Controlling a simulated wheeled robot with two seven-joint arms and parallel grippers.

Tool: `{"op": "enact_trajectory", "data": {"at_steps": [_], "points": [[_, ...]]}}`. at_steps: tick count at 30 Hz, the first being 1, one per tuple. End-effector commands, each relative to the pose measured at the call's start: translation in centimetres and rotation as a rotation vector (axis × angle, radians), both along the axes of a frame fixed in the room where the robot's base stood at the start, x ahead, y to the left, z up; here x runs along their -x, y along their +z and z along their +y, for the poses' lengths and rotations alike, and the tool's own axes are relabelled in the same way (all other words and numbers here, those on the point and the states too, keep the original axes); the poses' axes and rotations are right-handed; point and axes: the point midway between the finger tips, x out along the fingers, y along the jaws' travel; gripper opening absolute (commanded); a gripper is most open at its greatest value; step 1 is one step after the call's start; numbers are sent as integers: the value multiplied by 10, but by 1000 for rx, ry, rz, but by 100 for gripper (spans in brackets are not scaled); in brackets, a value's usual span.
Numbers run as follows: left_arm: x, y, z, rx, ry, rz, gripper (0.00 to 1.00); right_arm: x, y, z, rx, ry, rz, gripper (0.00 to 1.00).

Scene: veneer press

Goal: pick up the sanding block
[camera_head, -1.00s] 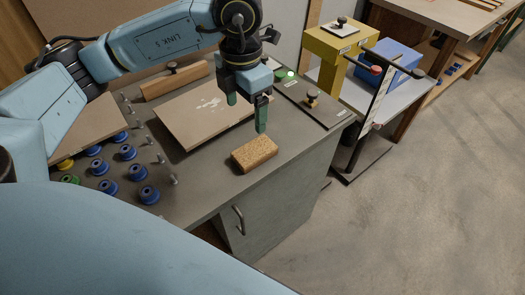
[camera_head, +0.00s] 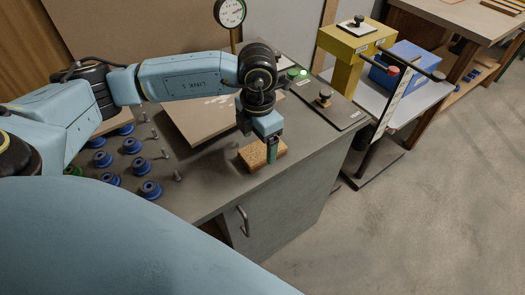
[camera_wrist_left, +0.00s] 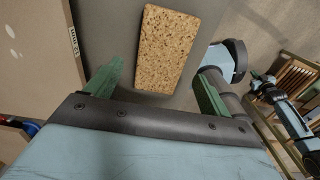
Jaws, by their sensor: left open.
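The sanding block (camera_head: 262,154) is a tan, speckled cork-like block lying flat on the grey worktop, near its front edge. My left gripper (camera_head: 258,146) is over it, with its green fingers pointing down and part of the block hidden behind them. In the left wrist view the block (camera_wrist_left: 167,50) lies ahead of the open green fingers (camera_wrist_left: 158,92), roughly between their lines. I cannot tell whether the fingers touch it. My right gripper is not in view.
Several blue knobs (camera_head: 132,146) and small pegs stand left on the worktop (camera_head: 205,190). A flat board (camera_head: 190,122) lies behind the block. A black plate with a knob (camera_head: 325,97) is to the right. A yellow stand (camera_head: 350,50) is beyond. Floor at right is clear.

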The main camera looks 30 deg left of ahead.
Motion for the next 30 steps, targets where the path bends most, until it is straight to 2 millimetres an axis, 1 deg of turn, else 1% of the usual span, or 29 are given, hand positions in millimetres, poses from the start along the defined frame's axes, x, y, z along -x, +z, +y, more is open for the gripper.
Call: {"op": "enact_trajectory", "data": {"at_steps": [1,5,12,13,21,24,30], "points": [[0,-9,0,0,0,3,82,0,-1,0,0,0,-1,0],[0,-21,0,2,-1,1,82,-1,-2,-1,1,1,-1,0],[0,-23,0,3,-1,-1,82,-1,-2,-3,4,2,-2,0],[0,-23,0,3,-1,-1,80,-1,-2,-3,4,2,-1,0],[0,-23,0,2,-1,0,45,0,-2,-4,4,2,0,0],[0,-23,0,3,-1,-1,34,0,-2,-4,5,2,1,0],[0,-22,0,3,-1,-1,33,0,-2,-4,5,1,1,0]]}}
